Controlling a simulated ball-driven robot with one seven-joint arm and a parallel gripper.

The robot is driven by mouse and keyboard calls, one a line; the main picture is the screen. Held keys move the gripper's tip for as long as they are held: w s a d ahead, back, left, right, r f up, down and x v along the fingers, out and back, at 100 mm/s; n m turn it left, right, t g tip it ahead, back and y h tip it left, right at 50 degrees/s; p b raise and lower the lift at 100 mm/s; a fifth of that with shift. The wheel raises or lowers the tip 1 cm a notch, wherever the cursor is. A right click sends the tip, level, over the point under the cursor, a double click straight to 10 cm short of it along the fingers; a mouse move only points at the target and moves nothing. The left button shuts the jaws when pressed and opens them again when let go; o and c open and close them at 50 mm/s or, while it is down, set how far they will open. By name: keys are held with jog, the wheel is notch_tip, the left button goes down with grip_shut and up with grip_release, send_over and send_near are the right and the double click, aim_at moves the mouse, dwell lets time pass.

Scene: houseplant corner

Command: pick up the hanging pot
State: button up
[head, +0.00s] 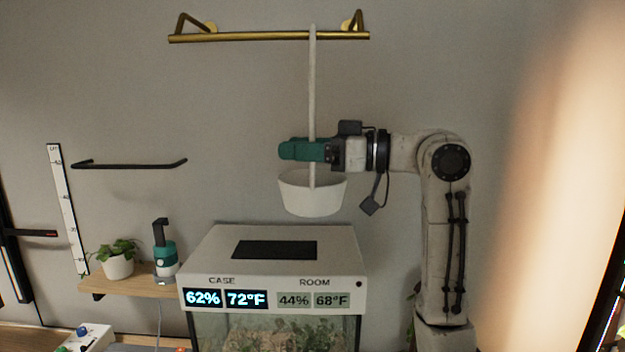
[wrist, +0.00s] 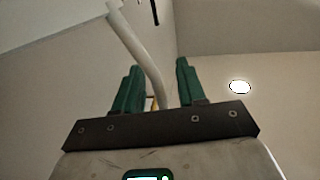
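The hanging pot (head: 313,197) is a white tapered bowl on a long pale strap. The strap rises to the brass rail (head: 250,37), and its top end shows just above the rail, seemingly hooked over it. My gripper (head: 287,149) is level above the bowl, reaching in from the right, with its green fingers at the lower part of the strap. In the wrist view, the strap (wrist: 142,58) runs between the two fingers of my gripper (wrist: 158,66), with gaps visible on both sides. The fingers look open around it.
A plant case (head: 275,265) with a white top and displays stands just below the pot. At left, a wooden shelf (head: 140,286) holds a small potted plant (head: 118,262) and a green-grey device (head: 165,258). A black rail (head: 130,166) is on the wall above. The wall around the strap is clear.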

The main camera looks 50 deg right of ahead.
jog(key=shift+c, duration=0.5)
grip_shut()
